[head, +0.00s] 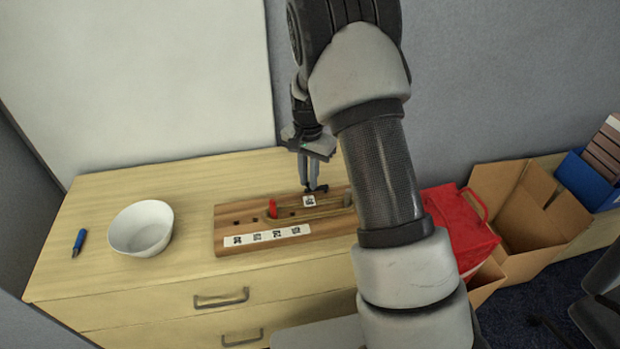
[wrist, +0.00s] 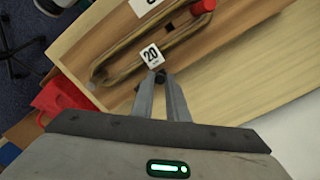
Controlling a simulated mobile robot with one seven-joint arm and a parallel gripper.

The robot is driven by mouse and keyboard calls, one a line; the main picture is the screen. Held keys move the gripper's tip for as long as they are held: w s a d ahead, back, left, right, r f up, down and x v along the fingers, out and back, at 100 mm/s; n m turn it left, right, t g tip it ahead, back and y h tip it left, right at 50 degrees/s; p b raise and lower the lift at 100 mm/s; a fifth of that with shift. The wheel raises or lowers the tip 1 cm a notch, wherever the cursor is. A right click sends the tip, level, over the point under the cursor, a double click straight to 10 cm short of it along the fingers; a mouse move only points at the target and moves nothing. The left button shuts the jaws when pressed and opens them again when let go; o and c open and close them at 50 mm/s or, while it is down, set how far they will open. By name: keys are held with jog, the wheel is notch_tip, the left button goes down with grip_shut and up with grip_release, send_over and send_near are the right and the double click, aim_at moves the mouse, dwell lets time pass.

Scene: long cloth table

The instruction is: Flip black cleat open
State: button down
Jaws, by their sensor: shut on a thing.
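A wooden board (head: 225,238) lies on the light wood dresser top. The small black cleat (head: 327,191) is at the board's back edge, beside a white number tag (head: 309,201). My gripper (head: 315,187) points down at the cleat, its fingers shut on it. In the wrist view the fingertips (wrist: 161,80) close around the dark cleat (wrist: 160,74), next to the tag reading 20 (wrist: 150,56). The fingers hide most of the cleat, so I cannot tell its angle. A red peg (head: 272,208) stands on the board and also shows in the wrist view (wrist: 202,7).
A looped tan rope or tube (wrist: 120,75) runs along the board. A white bowl (head: 141,229) and a blue pen-like tool (head: 79,242) are at left. A red bag (head: 460,225) and open cardboard box (head: 515,205) are at right. The dresser top behind the bowl is clear.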

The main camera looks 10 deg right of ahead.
jog(key=shift+w+m, duration=0.25)
jog(key=shift+m, duration=0.15)
jog(key=c, duration=1.7)
grip_release()
jog(key=shift+c, duration=0.2)
notch_tip(320, 180, up, 18)
jog(key=p, duration=0.1)
jog(key=shift+f+p, duration=0.25)
jog(key=shift+p, duration=0.05)
